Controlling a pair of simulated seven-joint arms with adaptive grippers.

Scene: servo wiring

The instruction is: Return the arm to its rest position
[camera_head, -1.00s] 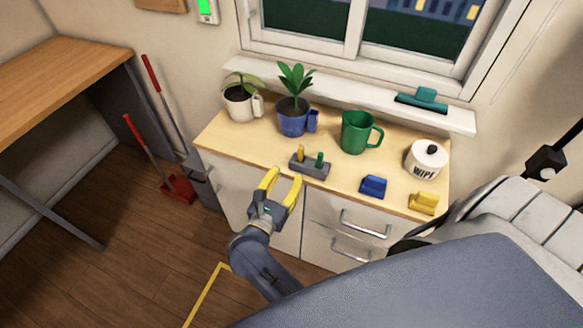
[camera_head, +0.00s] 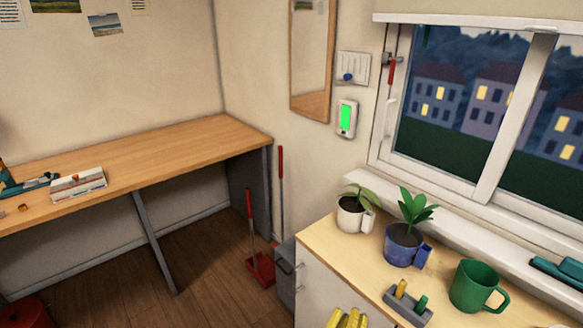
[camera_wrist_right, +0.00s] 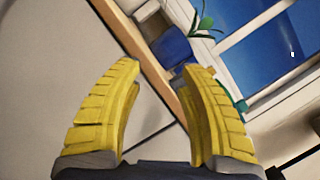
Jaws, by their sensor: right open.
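My right gripper (camera_head: 347,318) shows only as yellow fingertips at the bottom edge of the head view, in front of the cabinet. In the right wrist view its two yellow fingers (camera_wrist_right: 160,105) stand wide apart with nothing between them. The cabinet's wooden top edge and a blue pot (camera_wrist_right: 172,47) lie beyond the fingertips, apart from them. The rest of my right arm is out of the head view. My left gripper is not in view.
The cabinet top (camera_head: 335,245) holds a white plant pot (camera_head: 352,217), a blue plant pot (camera_head: 402,245), a green mug (camera_head: 473,286) and a grey block with yellow and green plugs (camera_head: 408,304). A wooden desk (camera_head: 180,150) stands left. A red-handled broom (camera_head: 252,220) leans between them.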

